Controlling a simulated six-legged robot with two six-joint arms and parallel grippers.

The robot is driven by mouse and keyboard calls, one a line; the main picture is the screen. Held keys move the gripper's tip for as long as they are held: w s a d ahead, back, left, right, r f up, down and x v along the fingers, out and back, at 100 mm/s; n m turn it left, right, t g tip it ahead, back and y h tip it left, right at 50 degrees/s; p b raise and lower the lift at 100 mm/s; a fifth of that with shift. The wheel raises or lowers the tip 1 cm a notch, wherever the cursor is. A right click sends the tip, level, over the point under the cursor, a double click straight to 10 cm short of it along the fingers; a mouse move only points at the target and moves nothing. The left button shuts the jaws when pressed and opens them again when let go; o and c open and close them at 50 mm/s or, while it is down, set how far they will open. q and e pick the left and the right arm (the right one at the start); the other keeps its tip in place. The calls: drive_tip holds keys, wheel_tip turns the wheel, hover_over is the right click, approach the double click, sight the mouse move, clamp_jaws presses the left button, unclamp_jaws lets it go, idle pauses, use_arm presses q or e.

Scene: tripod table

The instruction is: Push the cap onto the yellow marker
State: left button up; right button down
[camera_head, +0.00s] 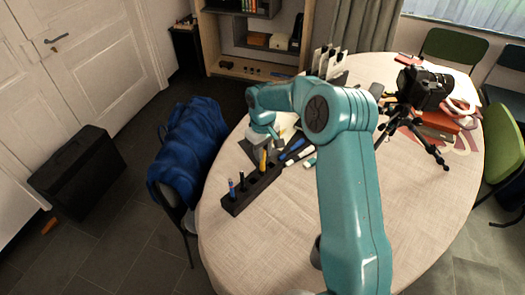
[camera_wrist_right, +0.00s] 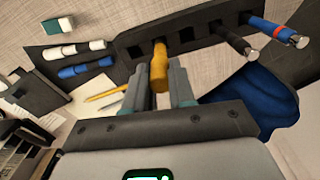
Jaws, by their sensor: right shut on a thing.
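The yellow marker (camera_head: 263,161) stands roughly upright at a black slotted rack (camera_head: 237,206). It also shows in the right wrist view (camera_wrist_right: 159,66), between the two grey fingers of my right gripper (camera_wrist_right: 160,84). The right gripper is shut on this yellow piece, just above the rack (camera_wrist_right: 118,40). I cannot tell cap from barrel on it, nor see whether its lower end is seated in a slot. No separate loose cap shows. My left gripper is not in view.
A blue-and-red marker (camera_wrist_right: 278,32) and a black marker (camera_wrist_right: 236,40) stand in the rack. White and blue markers (camera_wrist_right: 85,66) and an eraser (camera_wrist_right: 58,25) lie beside it. A camera tripod (camera_head: 410,125) stands at the table's right. The near tabletop (camera_head: 255,245) is clear.

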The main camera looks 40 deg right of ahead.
drive_tip(key=shift+f+b, duration=0.35)
drive_tip(key=shift+f, duration=0.05)
idle(0.5)
drive_tip(key=shift+c, duration=1.9)
unclamp_jaws()
drive_tip(key=shift+r, duration=0.1)
drive_tip(key=shift+r+p, duration=2.45)
drive_tip(key=shift+r, duration=1.05)
drive_tip(key=shift+c, duration=0.4)
clamp_jaws()
drive_tip(key=shift+w, duration=0.1)
